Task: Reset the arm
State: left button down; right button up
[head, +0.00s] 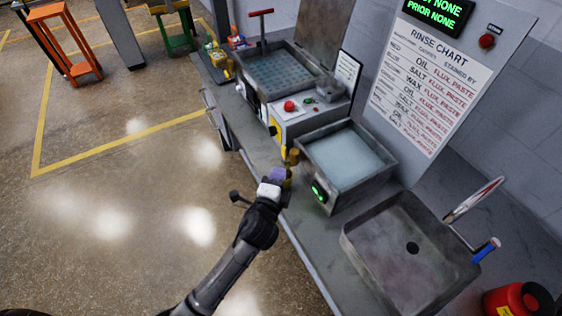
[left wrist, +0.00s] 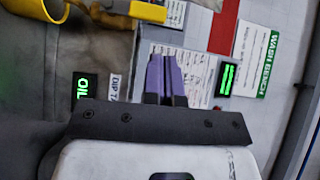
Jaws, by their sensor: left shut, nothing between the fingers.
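My left arm comes in from the bottom of the head view and reaches to the bench's front edge. Its left gripper (head: 277,174) has purple fingers and is shut and empty, in front of the water-filled basin (head: 343,155). In the left wrist view the purple fingers (left wrist: 166,78) are together, with nothing held between them. A brass-coloured part (head: 291,157) is right beside the fingertips in the head view; I cannot tell whether they touch. My right gripper does not show.
The bench (head: 290,222) carries a grey sink (head: 410,248), a machine with a red button (head: 290,105) and a bath with a grid (head: 278,72). A rinse chart (head: 425,85) stands behind. A red canister (head: 518,299) is at lower right.

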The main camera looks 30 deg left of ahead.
pick_arm(q)
jog(key=shift+v, duration=1.75)
jog(key=shift+n, duration=0.3)
jog(key=s+d+f+n+g+h, duration=0.15)
jog(key=s+f+n+g, duration=0.3)
jog(key=s, duration=0.45)
jog(key=s+f+n+g+h, duration=0.2)
jog(key=s+f+n+g, duration=0.25)
jog(key=s, duration=0.45)
jog(key=s+d+f+n+g+h, duration=0.1)
jog(key=s+f+n+g+h, duration=0.3)
jog(key=s, duration=0.6)
notch_tip(320, 180, up, 25)
jog(key=y+p, duration=0.2)
jog(key=p, duration=2.3)
jog(key=shift+m+g, duration=0.3)
jog(key=shift+m, duration=0.1)
jog(key=c, duration=1.9)
grip_release()
jog(key=shift+a, duration=0.15)
